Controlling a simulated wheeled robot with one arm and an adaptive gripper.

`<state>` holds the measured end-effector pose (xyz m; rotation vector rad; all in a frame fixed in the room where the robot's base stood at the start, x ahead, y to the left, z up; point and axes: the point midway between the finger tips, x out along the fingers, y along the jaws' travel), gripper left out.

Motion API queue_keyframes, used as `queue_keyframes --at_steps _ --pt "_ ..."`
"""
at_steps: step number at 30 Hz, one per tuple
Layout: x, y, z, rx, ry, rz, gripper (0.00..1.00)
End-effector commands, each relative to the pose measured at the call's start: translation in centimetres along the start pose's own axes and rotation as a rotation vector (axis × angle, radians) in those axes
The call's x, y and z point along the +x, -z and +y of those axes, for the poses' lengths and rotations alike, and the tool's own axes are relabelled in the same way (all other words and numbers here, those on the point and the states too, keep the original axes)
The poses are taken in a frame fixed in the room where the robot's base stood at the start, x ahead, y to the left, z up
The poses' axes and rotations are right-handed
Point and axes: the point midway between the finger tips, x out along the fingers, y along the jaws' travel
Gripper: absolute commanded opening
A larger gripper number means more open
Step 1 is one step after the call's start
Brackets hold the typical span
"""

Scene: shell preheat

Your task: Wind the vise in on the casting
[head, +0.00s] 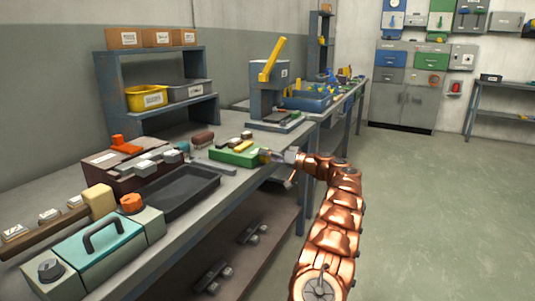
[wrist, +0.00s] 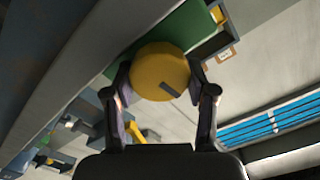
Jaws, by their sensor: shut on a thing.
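A low green vise (head: 232,156) sits at the front edge of the workbench. Small yellow and dark pieces show on its top; I cannot tell for sure which is the casting. A round yellow knob (wrist: 158,66) with a dark mark faces me in the wrist view, in front of the vise's green body (wrist: 188,36). My gripper (wrist: 160,92) has one finger on each side of the knob and is shut on it. In the head view, my gripper (head: 270,156) reaches the vise's right end, where the knob shows only as a small yellow spot. The gap between the jaws is not clear.
A dark empty tray (head: 182,195) lies left of the vise. A teal-lidded box (head: 100,243) stands nearer on the bench. A press with a yellow lever (head: 268,88) stands behind. Floor to the right is clear.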

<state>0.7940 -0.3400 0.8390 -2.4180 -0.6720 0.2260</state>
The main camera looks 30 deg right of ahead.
Motion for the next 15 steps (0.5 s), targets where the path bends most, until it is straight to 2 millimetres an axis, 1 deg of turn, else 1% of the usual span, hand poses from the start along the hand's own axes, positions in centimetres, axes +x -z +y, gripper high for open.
queue_keyframes --at_steps 6,15 --pt "-0.02 -0.04 0.07 0.056 0.0 -0.001 0.21" --pt "-0.02 -0.09 0.11 0.071 0.0 -0.001 0.21"
